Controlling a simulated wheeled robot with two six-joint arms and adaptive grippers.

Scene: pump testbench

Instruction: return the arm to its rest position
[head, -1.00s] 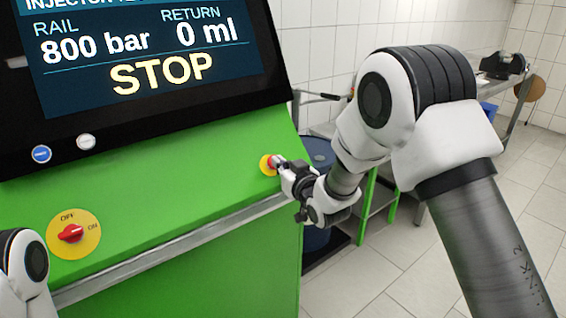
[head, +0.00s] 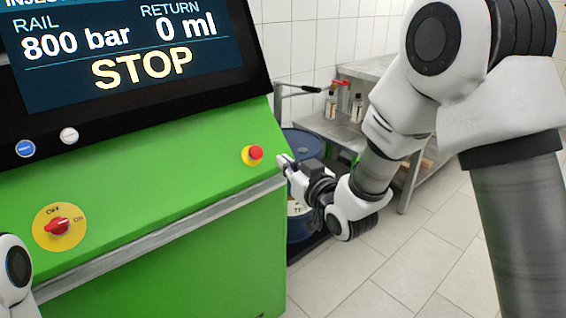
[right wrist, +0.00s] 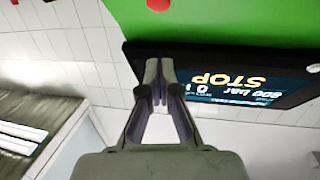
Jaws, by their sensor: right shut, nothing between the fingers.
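My right arm comes in from the right in the head view. Its gripper (head: 284,163) is shut and empty, just right of the green bench's edge and a little below the red emergency stop button (head: 255,152). It is apart from the button. In the right wrist view the two fingertips (right wrist: 159,66) meet, with nothing between them, and the red button (right wrist: 158,4) shows at the top edge. Part of my left arm shows at the lower left of the head view; its gripper is out of the picture.
The green test bench (head: 150,215) carries a screen (head: 130,55) reading STOP, 800 bar and 0 ml, plus a red rotary switch (head: 58,226). A blue drum (head: 300,226) stands behind my gripper. A metal table (head: 335,128) holds bottles. Tiled floor (head: 420,265) is free at right.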

